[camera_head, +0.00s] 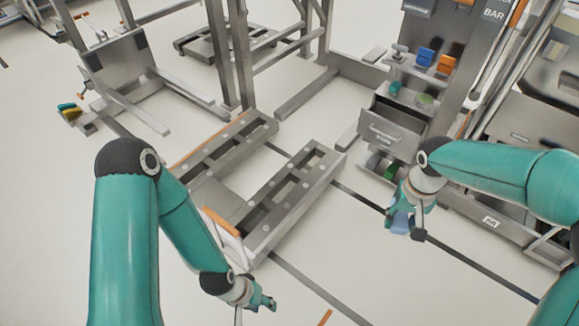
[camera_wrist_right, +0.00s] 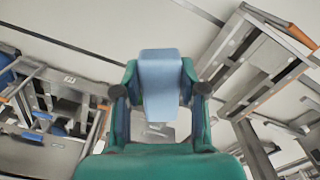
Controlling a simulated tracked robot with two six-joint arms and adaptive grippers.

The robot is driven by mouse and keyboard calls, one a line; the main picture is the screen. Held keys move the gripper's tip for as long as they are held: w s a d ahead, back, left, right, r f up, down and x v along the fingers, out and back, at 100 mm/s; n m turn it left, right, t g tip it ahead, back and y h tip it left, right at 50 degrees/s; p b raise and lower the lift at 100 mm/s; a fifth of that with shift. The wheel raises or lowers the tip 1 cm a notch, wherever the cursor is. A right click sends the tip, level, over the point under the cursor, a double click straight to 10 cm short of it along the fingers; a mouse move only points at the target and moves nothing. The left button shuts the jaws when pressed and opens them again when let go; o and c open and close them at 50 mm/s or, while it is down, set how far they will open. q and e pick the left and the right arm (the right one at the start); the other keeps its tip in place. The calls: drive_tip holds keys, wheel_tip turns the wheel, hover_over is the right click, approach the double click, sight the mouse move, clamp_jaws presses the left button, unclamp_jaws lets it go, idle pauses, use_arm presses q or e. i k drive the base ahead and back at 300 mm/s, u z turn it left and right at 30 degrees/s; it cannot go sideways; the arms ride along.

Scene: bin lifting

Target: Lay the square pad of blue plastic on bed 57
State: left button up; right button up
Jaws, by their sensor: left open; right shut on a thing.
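My right gripper (camera_head: 404,224) is shut on the light blue pad (camera_wrist_right: 160,72). In the head view only a small part of the pad (camera_head: 399,226) shows between the fingers, above open floor. In the right wrist view the pad stands out between both fingers. My left gripper (camera_head: 264,303) is open and empty, low at the bottom of the head view. A grey bed (camera_head: 517,232) at the right carries a small white label (camera_head: 490,222); its number is too small to read surely. My right arm hides part of this bed.
A grey cabinet (camera_head: 393,128) with an open drawer stands beyond my right gripper, with blue (camera_head: 425,56) and orange (camera_head: 446,63) bins on its shelf. A slotted metal frame (camera_head: 293,193) lies left of centre. Floor between frame and right gripper is clear.

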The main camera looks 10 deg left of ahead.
sight(274, 209)
drive_tip(key=u, duration=0.75)
drive_tip(key=i, duration=1)
drive_tip(key=z, duration=0.05)
drive_tip(key=k, duration=0.8)
drive_tip(key=u, duration=0.25)
drive_tip(key=i, duration=0.85)
drive_tip(key=z, duration=0.1)
